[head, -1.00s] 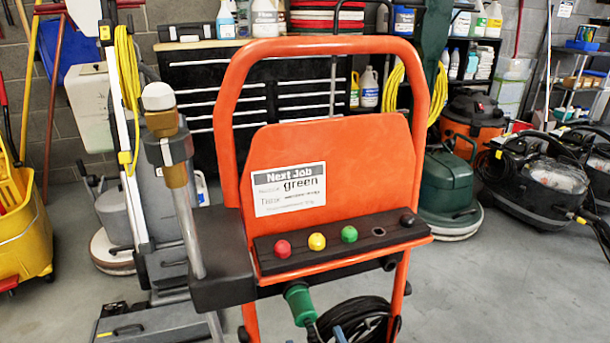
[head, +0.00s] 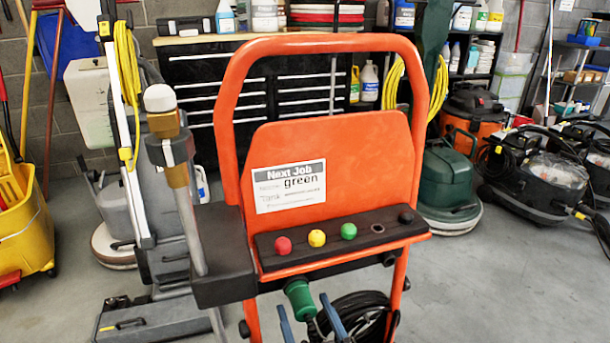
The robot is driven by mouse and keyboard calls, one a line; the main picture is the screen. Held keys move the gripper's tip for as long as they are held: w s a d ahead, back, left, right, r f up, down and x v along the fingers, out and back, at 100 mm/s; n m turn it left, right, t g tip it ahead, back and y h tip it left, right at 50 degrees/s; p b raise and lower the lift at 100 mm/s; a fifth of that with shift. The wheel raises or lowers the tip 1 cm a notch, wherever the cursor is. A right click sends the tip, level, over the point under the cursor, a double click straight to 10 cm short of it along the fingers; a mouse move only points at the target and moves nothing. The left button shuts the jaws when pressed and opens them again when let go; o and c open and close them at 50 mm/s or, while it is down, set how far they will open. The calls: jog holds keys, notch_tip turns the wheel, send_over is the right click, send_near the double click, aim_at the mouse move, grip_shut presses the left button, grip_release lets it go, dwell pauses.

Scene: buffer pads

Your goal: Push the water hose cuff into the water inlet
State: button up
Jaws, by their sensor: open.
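A green hose cuff (head: 298,295) hangs tilted just below the left part of the black ledge on the orange cart. A dark hose seems to run down from its lower end. My gripper (head: 307,312) shows at the bottom edge as two blue fingers, open, one on each side below the cuff. I cannot tell whether either finger touches it. A dark round opening (head: 388,262) shows under the ledge's right part; I cannot tell for sure that it is the water inlet. The cuff is well left of this opening.
The orange cart (head: 340,160) carries a "Next Job green" label (head: 290,187). Red, yellow, green and black knobs sit on its ledge (head: 365,236). A black coil or wheel (head: 375,305) is close to the right finger. A grey pole stands at left; open floor lies right.

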jog(key=shift+b+x, duration=0.35)
jog(key=shift+x, duration=0.9)
jog(key=shift+b, duration=0.6)
dwell(0.3)
grip_shut()
dwell(0.4)
jog(key=shift+s+f, duration=0.1)
